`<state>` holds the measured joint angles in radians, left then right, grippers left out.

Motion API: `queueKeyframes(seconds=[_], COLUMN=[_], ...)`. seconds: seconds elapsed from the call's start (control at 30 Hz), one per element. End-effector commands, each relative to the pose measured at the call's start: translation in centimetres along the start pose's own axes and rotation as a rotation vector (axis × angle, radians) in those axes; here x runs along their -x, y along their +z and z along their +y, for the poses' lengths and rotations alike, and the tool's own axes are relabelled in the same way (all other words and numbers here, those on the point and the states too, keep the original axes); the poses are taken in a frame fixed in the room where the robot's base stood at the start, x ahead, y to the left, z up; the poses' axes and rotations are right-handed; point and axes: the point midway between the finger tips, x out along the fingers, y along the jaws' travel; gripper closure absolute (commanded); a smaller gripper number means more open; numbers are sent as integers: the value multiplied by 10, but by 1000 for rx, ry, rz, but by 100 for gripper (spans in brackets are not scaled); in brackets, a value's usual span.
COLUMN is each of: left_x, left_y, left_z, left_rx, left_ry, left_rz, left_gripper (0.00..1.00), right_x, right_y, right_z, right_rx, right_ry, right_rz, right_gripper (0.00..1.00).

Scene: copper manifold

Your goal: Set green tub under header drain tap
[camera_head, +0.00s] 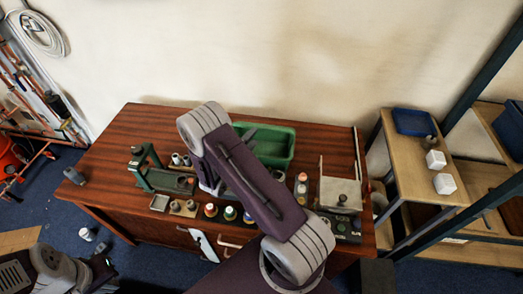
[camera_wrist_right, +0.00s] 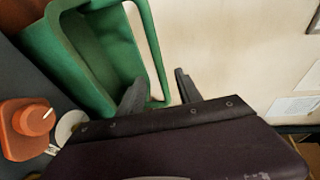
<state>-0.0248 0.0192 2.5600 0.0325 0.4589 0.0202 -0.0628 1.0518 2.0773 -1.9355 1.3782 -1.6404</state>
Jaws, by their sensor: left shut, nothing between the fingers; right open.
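The green tub (camera_head: 277,143) sits at the back of the wooden workbench, partly hidden behind my right arm. It fills the upper left of the right wrist view (camera_wrist_right: 151,45). My right gripper (camera_wrist_right: 158,92) is open; one finger overlaps the tub and the other shows past its rim, against the wall. The rim appears between the fingers, but I cannot tell if they touch it. My left gripper (camera_head: 108,268) is shut and empty at the lower left, low over the floor. Copper pipework (camera_head: 28,92) stands at the far left; I cannot make out the drain tap.
The workbench (camera_head: 125,135) holds a green vise-like tool (camera_head: 146,170), several small bottles and a metal box (camera_head: 340,195). A shelf at right carries a blue tray (camera_head: 413,122) and white blocks (camera_head: 445,183). A red object (camera_head: 10,155) stands by the pipes. Blue floor (camera_head: 62,215) lies left of the bench.

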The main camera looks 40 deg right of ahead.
Motion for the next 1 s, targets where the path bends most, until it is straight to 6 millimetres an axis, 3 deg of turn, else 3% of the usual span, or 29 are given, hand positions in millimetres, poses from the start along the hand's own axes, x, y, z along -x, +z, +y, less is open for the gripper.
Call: queueKeyframes(seconds=[0.3,0.47,0.7,1.0], left_x=[3,4,7,6], left_y=[0,0,-1,-1], left_z=[0,0,0,0], left_rx=[0,0,0,0], left_ry=[0,0,0,0], left_rz=[1,0,0,0], left_gripper=[100,100,100,100], right_x=[-36,-42,-83,-91], right_y=[-2,-2,-7,-6], right_z=[-2,-1,1,2], right_rx=[-4,-3,-6,-4], right_ry=[0,1,0,1], right_rz=[4,2,5,1], right_gripper=[59,59,59,59])
